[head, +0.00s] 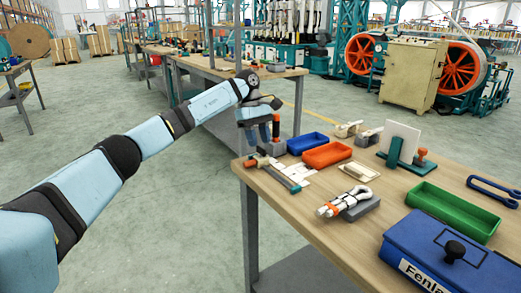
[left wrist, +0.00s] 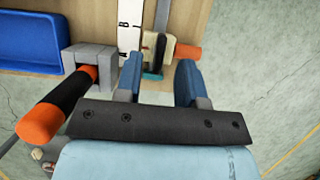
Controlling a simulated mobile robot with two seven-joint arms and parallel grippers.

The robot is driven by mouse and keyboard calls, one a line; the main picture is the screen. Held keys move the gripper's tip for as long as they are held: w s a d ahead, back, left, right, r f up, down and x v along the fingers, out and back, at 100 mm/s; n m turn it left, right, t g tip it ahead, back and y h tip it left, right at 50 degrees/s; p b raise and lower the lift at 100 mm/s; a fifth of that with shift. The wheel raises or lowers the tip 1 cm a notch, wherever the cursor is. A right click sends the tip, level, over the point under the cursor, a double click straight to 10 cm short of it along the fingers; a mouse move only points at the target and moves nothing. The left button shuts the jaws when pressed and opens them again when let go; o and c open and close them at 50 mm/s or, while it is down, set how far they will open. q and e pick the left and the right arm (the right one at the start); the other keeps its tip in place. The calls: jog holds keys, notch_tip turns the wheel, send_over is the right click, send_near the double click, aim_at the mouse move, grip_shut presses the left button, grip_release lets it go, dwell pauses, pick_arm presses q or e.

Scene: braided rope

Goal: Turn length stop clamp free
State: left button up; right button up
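The length stop clamp (head: 262,160) sits at the near left corner of the workbench, with a dark bar and an orange-red handle pointing left. In the left wrist view the clamp (left wrist: 151,42) shows a beige block, and its orange handle (left wrist: 187,52) points right. A white strip with black letters (left wrist: 129,25) runs beside it. My left gripper (head: 265,130) is above that corner. In the left wrist view its two blue fingers (left wrist: 158,68) are apart, with the clamp beyond the gap; I cannot tell whether they touch it. My right gripper is not in view.
A grey block with a black and orange handle (left wrist: 58,103) stands close left of the fingers. Blue (head: 307,143) and orange (head: 327,155) trays are behind the clamp. A rope piece on a grey block (head: 350,203), green tray (head: 452,211) and blue box (head: 450,262) lie rightward.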

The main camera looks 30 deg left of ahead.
aim_at(261, 151)
pick_arm(q)
jog(key=shift+x, duration=1.2)
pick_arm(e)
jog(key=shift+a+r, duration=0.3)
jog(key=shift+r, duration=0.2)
pick_arm(q)
grip_shut()
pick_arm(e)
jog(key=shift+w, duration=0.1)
